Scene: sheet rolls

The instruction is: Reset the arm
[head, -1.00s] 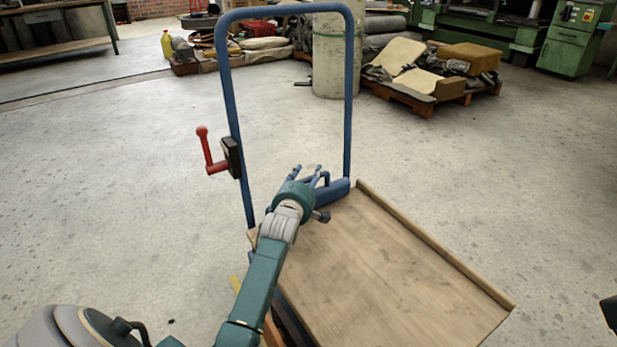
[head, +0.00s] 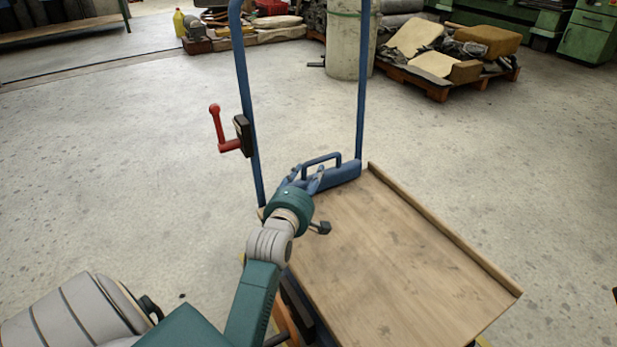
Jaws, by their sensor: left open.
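My left arm comes in from the lower left. Its gripper (head: 304,179) is open and empty, over the back left corner of a cart's wooden deck (head: 400,260). Its fingers overlap the blue bar with a small handle (head: 335,173) at the deck's back edge; I cannot tell whether they touch. The cart's blue upright frame (head: 244,90) rises behind the gripper, with its top cut off. A red crank (head: 220,130) sits on the left post. My right gripper is not in view.
The wooden deck is bare, with a raised lip on its right side. A concrete-grey column (head: 347,45) stands behind the frame. A pallet (head: 440,88) with slabs and rags is at the back right. The floor is clear on both sides.

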